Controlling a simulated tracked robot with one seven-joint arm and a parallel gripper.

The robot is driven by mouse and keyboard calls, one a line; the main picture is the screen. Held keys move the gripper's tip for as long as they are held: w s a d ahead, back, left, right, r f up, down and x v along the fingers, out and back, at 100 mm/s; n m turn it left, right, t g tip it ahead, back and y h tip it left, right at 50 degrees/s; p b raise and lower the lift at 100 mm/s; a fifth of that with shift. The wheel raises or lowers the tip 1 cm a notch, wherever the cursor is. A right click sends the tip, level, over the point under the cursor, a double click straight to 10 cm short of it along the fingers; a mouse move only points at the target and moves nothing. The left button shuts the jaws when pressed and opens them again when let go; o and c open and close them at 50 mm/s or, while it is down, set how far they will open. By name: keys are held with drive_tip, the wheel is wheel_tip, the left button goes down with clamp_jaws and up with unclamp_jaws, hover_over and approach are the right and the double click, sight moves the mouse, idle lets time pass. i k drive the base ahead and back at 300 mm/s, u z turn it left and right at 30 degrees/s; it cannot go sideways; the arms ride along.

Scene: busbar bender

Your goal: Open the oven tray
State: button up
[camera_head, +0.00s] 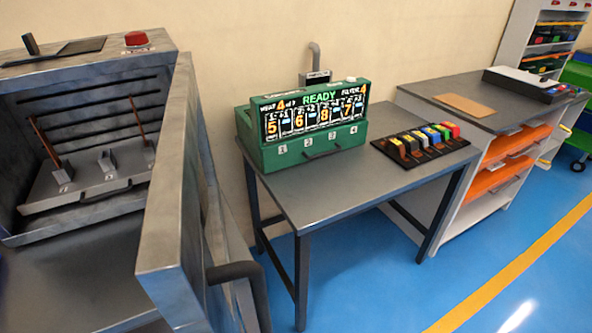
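A grey metal oven (158,54) stands at the left with its door (172,200) swung open toward me. A dark curved handle (240,271) is on the door's outer side. Inside the oven, a grey tray (88,178) sits low against the back. It has a dark handle (106,192) on its front face. Several small metal blocks stand on the tray, and two reddish-brown bars (44,142) lean above it. My gripper is not in view.
A red button (137,39) is on the oven's top. A table (330,190) holds a green unit with a lit "READY" display (313,116) and a rack of coloured blocks (420,143). A workbench (450,86) stands at the right. Blue floor (400,285) is clear at the front right.

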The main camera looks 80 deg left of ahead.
sight(94, 174)
drive_tip(key=z, duration=0.1)
drive_tip(key=i, duration=1.05)
drive_tip(key=u, duration=1.9)
drive_tip(key=i, duration=0.15)
drive_tip(key=u, duration=2.3)
drive_tip(key=i, duration=0.6)
drive_tip(key=z, duration=0.2)
drive_tip(key=k, duration=0.35)
drive_tip(key=u, duration=0.05)
